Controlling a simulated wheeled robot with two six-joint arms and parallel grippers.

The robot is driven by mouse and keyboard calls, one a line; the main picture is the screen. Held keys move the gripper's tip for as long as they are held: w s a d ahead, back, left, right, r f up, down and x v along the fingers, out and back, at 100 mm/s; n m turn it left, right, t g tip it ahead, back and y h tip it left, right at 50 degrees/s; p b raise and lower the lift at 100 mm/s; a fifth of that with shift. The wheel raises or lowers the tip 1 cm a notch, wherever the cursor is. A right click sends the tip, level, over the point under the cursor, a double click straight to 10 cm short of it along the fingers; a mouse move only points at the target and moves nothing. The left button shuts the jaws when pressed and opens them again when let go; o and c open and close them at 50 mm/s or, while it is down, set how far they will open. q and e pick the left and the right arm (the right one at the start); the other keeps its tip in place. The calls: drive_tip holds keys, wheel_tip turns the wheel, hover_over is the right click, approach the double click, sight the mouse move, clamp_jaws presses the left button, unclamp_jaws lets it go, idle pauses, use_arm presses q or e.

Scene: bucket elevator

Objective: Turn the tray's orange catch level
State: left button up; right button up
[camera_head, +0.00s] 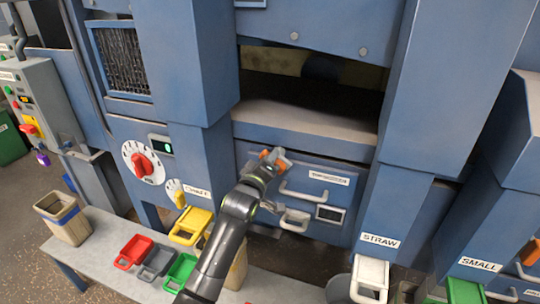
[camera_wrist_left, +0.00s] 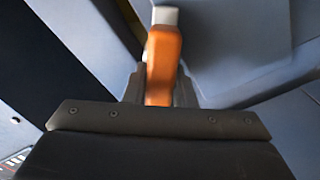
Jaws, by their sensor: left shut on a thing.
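The orange catch (camera_head: 276,154) sits at the upper left of the blue tray front (camera_head: 345,195). My left gripper (camera_head: 266,163) is at the catch and partly covers it, so its angle is hard to read in the head view. In the left wrist view, the orange catch (camera_wrist_left: 163,62) has a grey end at the top. The dark fingers of my left gripper (camera_wrist_left: 160,92) are on both sides of it, shut on it. My right gripper is not in view.
The tray front has a pale bar handle (camera_head: 311,194). A second handle (camera_head: 294,220) is below it, beside a small dark display (camera_head: 330,214). A grey bench (camera_head: 110,232) at lower left holds red, grey, green and yellow bins. Blue chutes stand at right.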

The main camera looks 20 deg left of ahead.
use_arm(q)
drive_tip(key=n, duration=0.3)
drive_tip(key=shift+a+f+n+p, duration=0.1)
drive_tip(key=shift+f+n+p, duration=0.1)
drive_tip(key=shift+n+p, duration=0.2)
drive_tip(key=shift+f+n, duration=0.2)
drive_tip(key=shift+n, duration=1.5)
drive_tip(key=o, duration=1)
drive_tip(key=s+b, duration=0.1)
drive_tip(key=s, duration=1)
drive_tip(key=s+b, duration=0.1)
drive_tip(key=s, duration=0.5)
drive_tip(key=shift+s+a+b, duration=0.2)
drive_tip(key=shift+a+b, duration=0.1)
drive_tip(key=shift+b, duration=0.05)
